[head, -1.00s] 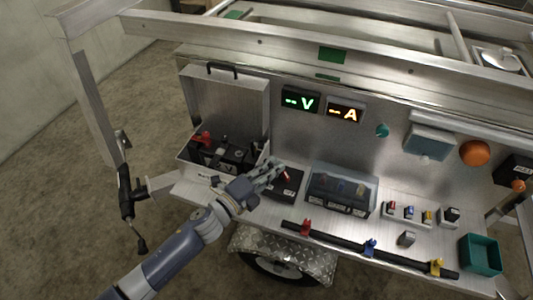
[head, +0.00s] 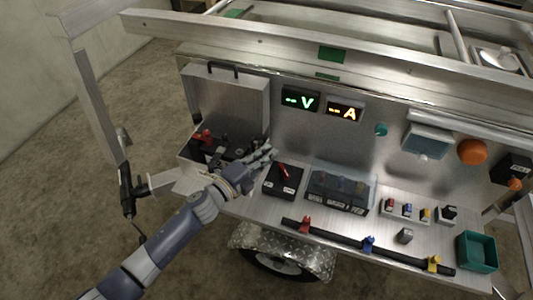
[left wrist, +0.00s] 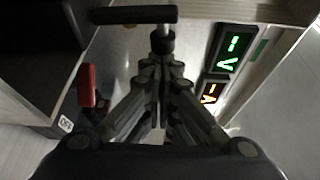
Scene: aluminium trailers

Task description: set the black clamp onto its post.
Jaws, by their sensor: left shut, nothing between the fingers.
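The battery box (head: 187,158) with its raised lid stands at the left end of the trailer shelf. A red clamp (head: 207,136) sits on the dark battery inside. Dark parts lie beside it, too small to tell the black clamp from its post. My left gripper (head: 270,154) is shut and empty, at the right side of the box, and its arm hides part of the box front. In the left wrist view a black T-shaped bar (left wrist: 132,15) stands beyond the shut fingers; I cannot tell whether it is the clamp. My right gripper is out of view.
A black switch box with a red lever (head: 284,173) stands right of my gripper. A clear-covered box (head: 341,188), small coloured parts and a teal bin (head: 477,252) follow to the right. A dark bar with coloured clips (head: 369,245) runs along the shelf front.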

